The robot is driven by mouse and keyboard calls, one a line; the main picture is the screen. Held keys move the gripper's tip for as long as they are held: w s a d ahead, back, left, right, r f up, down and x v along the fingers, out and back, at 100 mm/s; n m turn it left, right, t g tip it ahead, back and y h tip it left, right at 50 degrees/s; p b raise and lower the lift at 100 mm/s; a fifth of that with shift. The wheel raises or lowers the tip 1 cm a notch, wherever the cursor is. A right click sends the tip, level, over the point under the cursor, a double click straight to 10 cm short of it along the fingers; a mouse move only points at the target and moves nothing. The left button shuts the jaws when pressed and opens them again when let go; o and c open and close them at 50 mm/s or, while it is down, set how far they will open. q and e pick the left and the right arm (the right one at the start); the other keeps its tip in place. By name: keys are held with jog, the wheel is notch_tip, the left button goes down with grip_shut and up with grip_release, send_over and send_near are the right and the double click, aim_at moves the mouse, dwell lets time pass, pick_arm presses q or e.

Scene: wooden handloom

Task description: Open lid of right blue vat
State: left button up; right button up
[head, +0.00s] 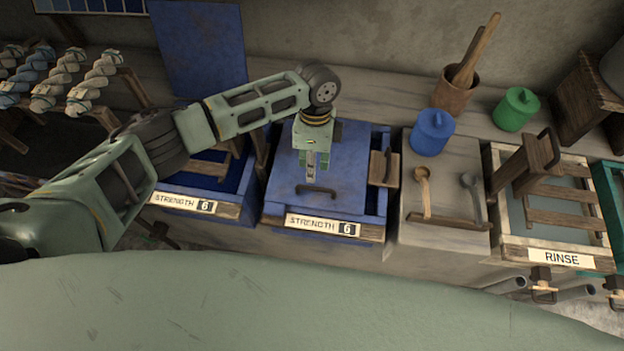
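The right blue vat (376,203) stands in the middle of the picture, with a wooden front strip labelled "STRENGTH 6". Its blue lid (345,160) lies flat over it and looks closed. A dark bar handle (316,190) sits near the lid's front edge. My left gripper (314,173) points down over the lid, just behind the handle in the picture. I cannot tell whether it touches the handle or how far apart its fingers are. The gripper and wrist hide part of the lid. My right gripper is not in view.
Left of it, another blue vat (190,201) stands open, its lid (200,50) upright behind.

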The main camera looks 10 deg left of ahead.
aim_at(312, 187)
pick_arm(q)
jog(key=f, duration=0.3)
jog(key=s+f+p, duration=0.1)
jog(key=f, duration=0.2)
jog(key=shift+s, duration=0.15)
jog(key=shift+c, duration=0.3)
grip_shut()
